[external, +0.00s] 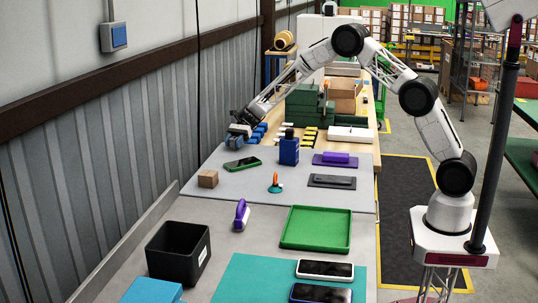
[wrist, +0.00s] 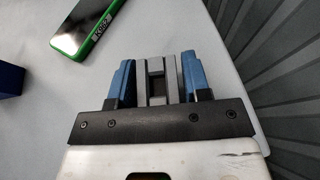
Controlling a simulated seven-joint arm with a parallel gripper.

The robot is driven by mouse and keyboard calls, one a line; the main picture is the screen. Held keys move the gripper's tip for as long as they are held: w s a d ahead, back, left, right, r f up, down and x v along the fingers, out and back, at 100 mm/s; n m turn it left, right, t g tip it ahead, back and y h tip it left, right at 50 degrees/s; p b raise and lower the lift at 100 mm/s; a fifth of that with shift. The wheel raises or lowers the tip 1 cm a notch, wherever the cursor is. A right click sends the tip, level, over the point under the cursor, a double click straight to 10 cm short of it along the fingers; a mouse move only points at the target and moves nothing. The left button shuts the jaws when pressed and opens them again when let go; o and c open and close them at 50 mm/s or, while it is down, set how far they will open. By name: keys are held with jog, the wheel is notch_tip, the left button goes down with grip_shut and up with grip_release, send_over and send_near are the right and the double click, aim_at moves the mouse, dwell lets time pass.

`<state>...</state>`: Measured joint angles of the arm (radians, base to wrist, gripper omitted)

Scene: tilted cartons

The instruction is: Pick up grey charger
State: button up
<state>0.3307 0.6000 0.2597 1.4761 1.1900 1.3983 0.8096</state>
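My gripper (wrist: 157,75) has two blue fingers standing apart in the wrist view. A grey piece with a dark square opening fills the space between them. It may be the grey charger or an inner part of the gripper; I cannot tell which, nor whether the fingers press on it. In the external view my gripper (external: 239,134) is low at the far left of the grey table, near the wall. No other thing there is clearly the grey charger; anything under or behind the gripper is hidden.
A green-cased phone (external: 242,164) lies close to the gripper and shows in the wrist view (wrist: 83,25). A blue bottle (external: 289,150) stands to the right. A cardboard cube (external: 208,179) is nearer the camera. The corrugated wall (wrist: 265,60) runs along the table edge.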

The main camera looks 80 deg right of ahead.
aim_at(235, 139)
jog(key=c, duration=0.6)
jog(key=shift+r, duration=0.15)
jog(key=shift+r, duration=1.5)
jog(key=shift+s+r, duration=0.2)
jog(key=shift+s, duration=0.15)
jog(key=s, duration=0.5)
jog(key=s+a+r, duration=0.1)
jog(key=s, duration=0.4)
jog(key=s+a, duration=0.1)
jog(key=s, duration=0.4)
jog(key=shift+a+r, duration=0.15)
jog(key=shift+a, duration=0.1)
